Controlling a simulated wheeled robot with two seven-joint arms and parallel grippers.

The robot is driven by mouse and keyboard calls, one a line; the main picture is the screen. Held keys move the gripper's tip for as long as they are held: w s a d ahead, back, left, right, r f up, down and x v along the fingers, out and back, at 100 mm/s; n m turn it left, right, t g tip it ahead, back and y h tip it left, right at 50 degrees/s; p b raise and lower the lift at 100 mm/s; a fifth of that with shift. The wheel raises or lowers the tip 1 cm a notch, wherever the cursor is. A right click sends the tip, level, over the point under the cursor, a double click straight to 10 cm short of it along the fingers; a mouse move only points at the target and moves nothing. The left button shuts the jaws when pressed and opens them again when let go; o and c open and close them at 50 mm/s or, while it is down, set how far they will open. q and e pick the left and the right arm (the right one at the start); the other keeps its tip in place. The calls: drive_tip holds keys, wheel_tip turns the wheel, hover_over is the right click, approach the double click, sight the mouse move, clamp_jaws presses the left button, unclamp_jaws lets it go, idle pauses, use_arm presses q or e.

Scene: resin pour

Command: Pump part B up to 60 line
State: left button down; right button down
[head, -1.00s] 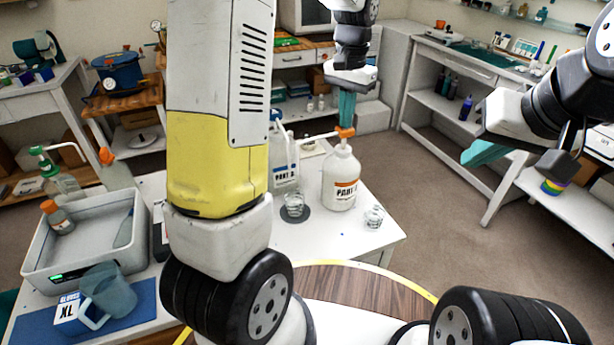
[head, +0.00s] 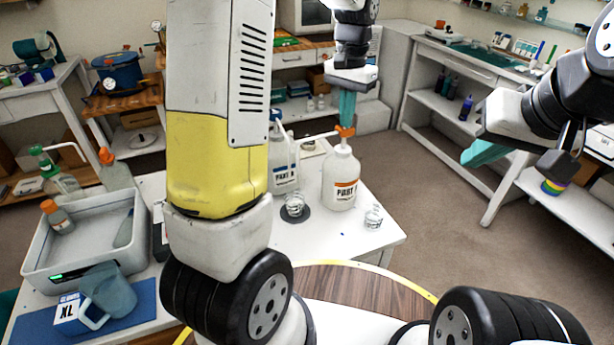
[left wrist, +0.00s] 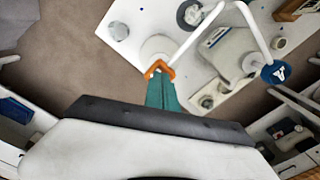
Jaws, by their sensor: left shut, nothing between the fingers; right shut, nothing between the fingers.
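A white bottle labelled PART (head: 341,178) with an orange label stands on the white table; its letter is unclear. Its orange pump head (head: 345,131) has a long white spout pointing left. My left gripper (head: 346,122) is shut and empty, pointing down with its teal fingertips at the pump head; the left wrist view shows them at the orange head (left wrist: 158,68) too. A second PART bottle (head: 283,165) stands behind left, with a blue pump head (left wrist: 277,72). A clear cup (head: 294,204) stands on a dark disc; its lines are unreadable. My right gripper (head: 466,156) is shut, away at right.
Another clear cup (head: 373,217) stands near the table's right corner. A grey tray (head: 50,268) with bottles, a blue-grey jug (head: 112,292) and a blue mat (head: 143,297) are at left. Open floor lies right of the table.

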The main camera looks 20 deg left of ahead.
use_arm(q)
drive_tip(key=shift+f, duration=1.15)
drive_tip(key=shift+r, duration=1.6)
drive_tip(key=shift+f, duration=0.6)
drive_tip(key=shift+r, duration=0.7)
wheel_tip(320, 180, up, 6)
drive_tip(key=shift+f, duration=0.15)
